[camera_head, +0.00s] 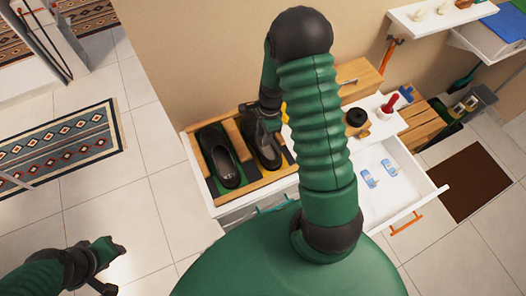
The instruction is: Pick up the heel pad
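Two small pale blue-and-white items lie apart in the open white drawer: a nearer one (370,180) and a farther one (389,168). They may be heel pads; they are too small to tell. Two dark shoes rest in a wooden-edged tray, a left shoe (222,160) and a right shoe (266,152). My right gripper (263,122) is over the far end of the right shoe and partly hides it; its fingers are too small to read. My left gripper (112,270) is low at the left, above the floor, away from the drawer; its fingers are unclear.
A black round item (356,117) and a red-handled item (390,103) stand on the white top behind the drawer (410,188). A brown mat (474,182) lies on the floor at right. My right arm hides the middle.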

